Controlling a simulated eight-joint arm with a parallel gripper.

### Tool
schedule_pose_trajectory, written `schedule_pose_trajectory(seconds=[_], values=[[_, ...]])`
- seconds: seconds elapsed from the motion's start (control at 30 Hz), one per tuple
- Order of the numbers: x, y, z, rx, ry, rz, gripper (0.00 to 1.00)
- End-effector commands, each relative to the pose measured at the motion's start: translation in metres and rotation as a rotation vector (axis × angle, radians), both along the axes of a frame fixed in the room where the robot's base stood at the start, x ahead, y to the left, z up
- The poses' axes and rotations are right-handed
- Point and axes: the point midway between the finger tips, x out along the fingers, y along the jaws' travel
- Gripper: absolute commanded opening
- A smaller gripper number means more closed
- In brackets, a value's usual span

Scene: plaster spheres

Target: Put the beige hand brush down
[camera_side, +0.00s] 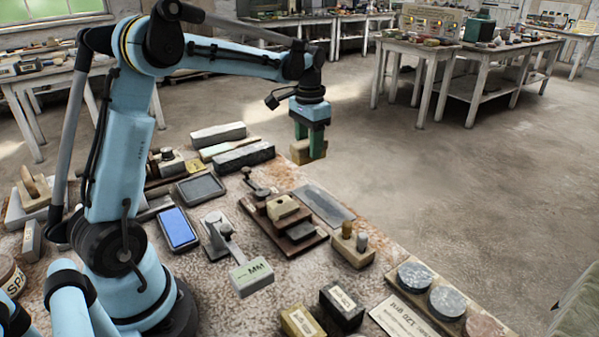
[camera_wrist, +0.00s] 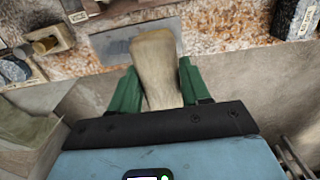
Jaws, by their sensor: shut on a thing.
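The beige hand brush (camera_side: 302,155) is held between the green fingers of my gripper (camera_side: 310,140). In the side view it hangs at or just beyond the far right edge of the worktable (camera_side: 268,222); I cannot tell whether it touches anything. In the wrist view the brush (camera_wrist: 157,65) shows as a beige block between the two green fingers of my gripper (camera_wrist: 157,82). Its lower part is hidden by the gripper body.
A flat grey plate (camera_side: 323,205) lies along the table edge near the brush. A dark grey block (camera_side: 243,157) and a light block (camera_side: 218,134) lie left of the gripper. Bare floor (camera_side: 420,190) lies beyond the edge. Several discs sit on a board at front right.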

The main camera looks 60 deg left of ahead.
Motion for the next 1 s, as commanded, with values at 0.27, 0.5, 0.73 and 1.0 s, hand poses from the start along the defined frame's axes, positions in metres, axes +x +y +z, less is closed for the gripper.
schedule_pose_trajectory(seconds=[0.27,0.5,0.73,1.0], values=[[0.000,0.054,-0.032,0.000,0.000,0.006,0.22],[0.000,0.098,-0.058,0.000,0.000,0.003,0.22],[0.000,0.112,-0.070,0.000,0.000,0.000,0.22],[0.000,0.112,-0.103,0.000,0.000,0.000,0.22]])
